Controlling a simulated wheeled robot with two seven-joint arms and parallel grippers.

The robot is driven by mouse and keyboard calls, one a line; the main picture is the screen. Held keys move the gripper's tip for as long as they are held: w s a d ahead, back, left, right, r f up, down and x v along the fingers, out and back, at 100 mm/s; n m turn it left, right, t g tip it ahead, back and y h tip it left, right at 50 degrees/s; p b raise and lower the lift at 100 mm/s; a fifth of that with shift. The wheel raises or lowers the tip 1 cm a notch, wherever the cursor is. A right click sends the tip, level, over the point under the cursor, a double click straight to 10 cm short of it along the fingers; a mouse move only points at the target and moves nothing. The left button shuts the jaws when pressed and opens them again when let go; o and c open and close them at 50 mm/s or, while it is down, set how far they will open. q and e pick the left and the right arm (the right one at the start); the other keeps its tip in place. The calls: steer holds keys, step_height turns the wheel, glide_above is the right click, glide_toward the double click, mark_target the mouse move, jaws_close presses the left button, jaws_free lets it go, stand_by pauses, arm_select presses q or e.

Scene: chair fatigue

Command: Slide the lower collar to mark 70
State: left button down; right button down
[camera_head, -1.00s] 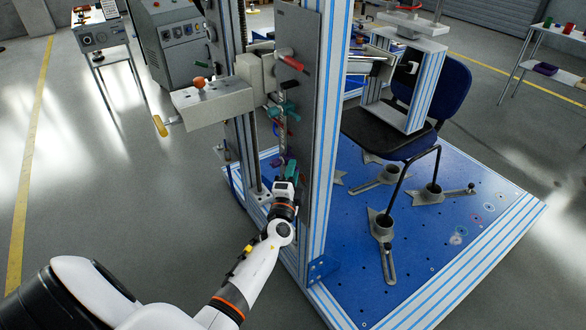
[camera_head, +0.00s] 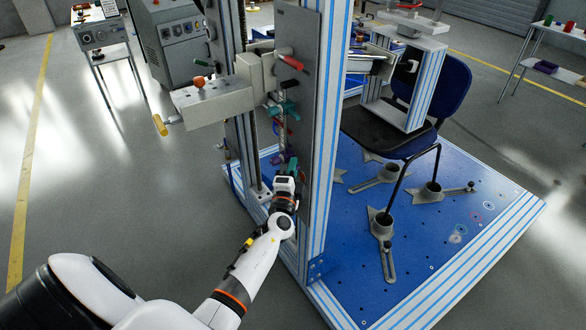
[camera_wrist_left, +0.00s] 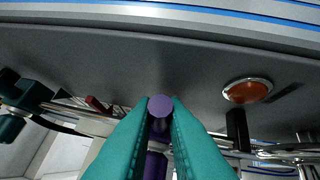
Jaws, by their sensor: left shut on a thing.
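The lower collar appears to be the purple part (camera_head: 277,160) low on the upright guide rod in the head view, largely covered by my gripper. In the left wrist view its round purple knob (camera_wrist_left: 160,107) sits between my teal fingertips, with more purple body below it. My left gripper (camera_head: 290,166) is shut on this knob, reaching up beside the grey panel. A teal collar (camera_head: 284,108) sits higher on the rod. The scale marks are too small to read. My right gripper is not in view.
A tall grey panel (camera_head: 293,130) and striped posts stand close to the gripper's right. A grey box (camera_head: 212,101) with an orange knob overhangs to the upper left. An orange round fitting (camera_wrist_left: 247,90) is on the panel. A chair (camera_head: 400,145) stands on the blue base.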

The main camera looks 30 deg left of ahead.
mark_target(293, 155)
arm_select(q)
step_height(293, 155, up, 5)
steer(key=shift+f+p, duration=0.15)
steer(key=shift+p, duration=0.7)
steer(key=shift+f, duration=0.1)
steer(key=c, duration=1.5)
jaws_free()
steer(key=shift+o, duration=0.2)
steer(key=b+v, duration=0.2)
steer(key=v, duration=1)
steer(key=shift+f, duration=0.15)
